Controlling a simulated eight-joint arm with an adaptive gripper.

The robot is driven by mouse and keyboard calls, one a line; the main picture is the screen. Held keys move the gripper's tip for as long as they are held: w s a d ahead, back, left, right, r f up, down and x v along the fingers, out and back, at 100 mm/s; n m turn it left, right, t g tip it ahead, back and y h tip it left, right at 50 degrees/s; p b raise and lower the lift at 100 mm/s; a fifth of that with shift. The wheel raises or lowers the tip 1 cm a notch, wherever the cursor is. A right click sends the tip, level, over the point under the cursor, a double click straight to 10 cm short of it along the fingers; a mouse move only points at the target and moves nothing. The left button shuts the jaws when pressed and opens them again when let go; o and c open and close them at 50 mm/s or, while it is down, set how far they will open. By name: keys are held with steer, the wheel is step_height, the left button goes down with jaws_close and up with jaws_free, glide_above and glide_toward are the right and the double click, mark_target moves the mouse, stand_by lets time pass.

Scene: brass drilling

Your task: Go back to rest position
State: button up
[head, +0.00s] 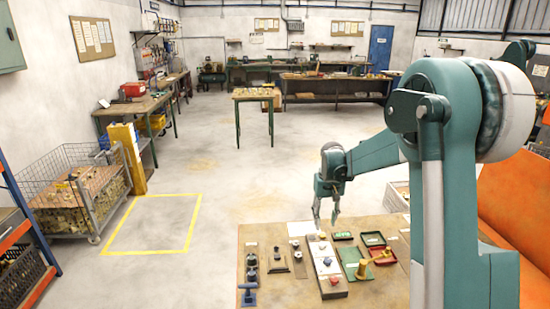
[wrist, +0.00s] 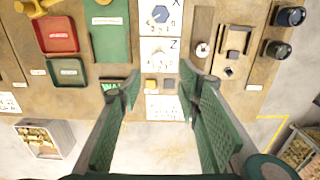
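My gripper (head: 327,217) hangs above the far edge of the wooden workbench (head: 280,293), fingers pointing down. In the wrist view its two green fingers (wrist: 160,90) stand wide apart with nothing held between them. A strip of white labelled plates (head: 325,262) with small red and blue pieces lies on the bench below it. The wrist view shows this strip (wrist: 160,48) at the top middle.
The bench also bears a green mat (head: 352,262), a red tray (head: 380,256), a yellow brass piece (head: 364,270) and several dark knobs (head: 251,262) at left. A wire crate (head: 75,195) stands on the floor at left. The floor beyond the bench is mostly clear.

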steer(key=s+a+r+t+b, duration=0.1)
steer(key=s+a+r+t, duration=0.1)
steer(key=s+r, duration=0.7)
steer(key=s+a+r+t+b, duration=0.15)
steer(key=s+r, duration=0.35)
steer(key=s, duration=0.7)
steer(key=s+a+f+t+b, duration=0.1)
steer(key=s+f+t, duration=0.1)
steer(key=s, duration=0.9)
steer(key=s+a+f+t+b, duration=0.1)
steer(key=s+a+f, duration=0.1)
steer(key=s, duration=0.9)
steer(key=shift+s+a+f+t+b, duration=0.25)
steer(key=shift+f+t+b, duration=0.05)
steer(key=shift+f+t, duration=0.1)
